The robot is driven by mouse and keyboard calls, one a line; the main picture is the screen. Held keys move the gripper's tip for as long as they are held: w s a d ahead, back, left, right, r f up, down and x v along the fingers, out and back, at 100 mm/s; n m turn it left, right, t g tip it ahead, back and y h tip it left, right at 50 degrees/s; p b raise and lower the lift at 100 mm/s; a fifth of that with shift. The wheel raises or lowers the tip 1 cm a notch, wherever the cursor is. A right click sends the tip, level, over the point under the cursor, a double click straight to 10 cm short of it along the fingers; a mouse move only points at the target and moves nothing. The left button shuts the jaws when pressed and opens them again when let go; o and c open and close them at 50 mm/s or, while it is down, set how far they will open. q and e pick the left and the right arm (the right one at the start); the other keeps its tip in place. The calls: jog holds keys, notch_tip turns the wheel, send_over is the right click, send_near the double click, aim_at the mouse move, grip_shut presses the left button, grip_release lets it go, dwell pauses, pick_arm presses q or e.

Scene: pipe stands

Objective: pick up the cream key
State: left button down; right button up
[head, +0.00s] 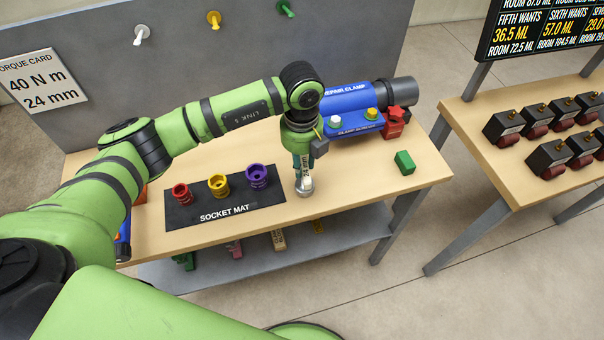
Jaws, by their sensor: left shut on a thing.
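My left gripper (303,165) points down over the bench, just right of the socket mat. It is shut on a small pale piece with dark lettering (306,178), mostly hidden by the fingers. A round silver end (304,188) shows right below it, at the bench top; I cannot tell whether they are one piece. A cream labelled piece (279,239) is on the grey lower shelf, partly hidden under the bench edge. I cannot tell for sure which of these is the cream key. My right gripper is not in view.
The dark socket mat (226,213) holds red, yellow and purple sockets. A blue repair clamp (347,97) and a green block (404,162) are at the right. Green, pink and yellow pieces share the lower shelf (345,235). Coloured pegs are on the grey back panel (180,60).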

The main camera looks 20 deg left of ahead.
pick_arm(q)
jog(key=shift+r, duration=0.2)
dwell(0.4)
jog(key=shift+r+p, duration=2.6)
jog(key=shift+r, duration=1.3)
